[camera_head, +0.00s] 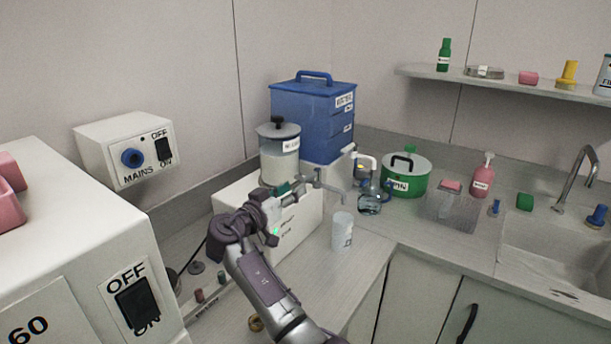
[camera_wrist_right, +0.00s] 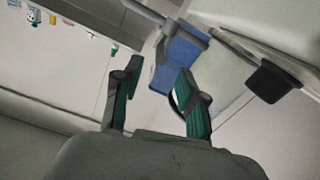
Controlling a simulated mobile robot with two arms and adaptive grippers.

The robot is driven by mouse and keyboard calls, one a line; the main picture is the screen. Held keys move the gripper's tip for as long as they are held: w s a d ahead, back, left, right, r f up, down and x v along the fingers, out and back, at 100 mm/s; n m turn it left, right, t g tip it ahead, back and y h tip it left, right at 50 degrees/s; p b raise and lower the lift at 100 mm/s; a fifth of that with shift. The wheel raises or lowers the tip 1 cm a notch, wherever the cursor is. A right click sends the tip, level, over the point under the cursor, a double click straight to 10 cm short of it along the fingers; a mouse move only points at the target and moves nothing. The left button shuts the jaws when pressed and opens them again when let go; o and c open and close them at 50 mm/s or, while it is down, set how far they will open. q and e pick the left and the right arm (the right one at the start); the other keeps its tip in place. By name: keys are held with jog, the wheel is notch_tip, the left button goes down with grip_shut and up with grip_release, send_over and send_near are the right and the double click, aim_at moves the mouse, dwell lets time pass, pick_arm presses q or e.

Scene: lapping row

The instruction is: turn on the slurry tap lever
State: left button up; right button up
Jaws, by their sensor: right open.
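The slurry container (camera_head: 279,160), pale with a dark lid, stands on a white box (camera_head: 300,224). A grey metal tap (camera_head: 318,184) sticks out to the right at its lower front, with a bar reaching right. In the right wrist view a grey bar (camera_wrist_right: 150,12) crosses the top, beyond the fingertips. My right gripper (camera_head: 287,190) is in front of the container's base, close to the tap; its green-padded fingers (camera_wrist_right: 158,74) are apart with nothing between them. I cannot tell whether it touches the lever. My left gripper is out of view.
A white cup (camera_head: 342,231) stands below the tap on the counter. A blue drawer box (camera_head: 312,115) is behind. A glass flask (camera_head: 369,204) and a green pot (camera_head: 405,178) stand to the right. A switch box (camera_head: 127,152) is on the left wall.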

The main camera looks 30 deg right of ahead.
aim_at(307, 177)
jog(key=p+x, duration=0.1)
jog(key=x, duration=0.5)
jog(key=shift+w+d, duration=0.15)
jog(key=shift+d, duration=0.15)
jog(key=shift+w+d+f, duration=0.1)
jog(key=shift+w+d, duration=0.05)
jog(key=shift+d, duration=0.1)
jog(key=shift+c, duration=0.7)
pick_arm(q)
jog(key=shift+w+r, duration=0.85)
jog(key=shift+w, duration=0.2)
pick_arm(e)
grip_shut()
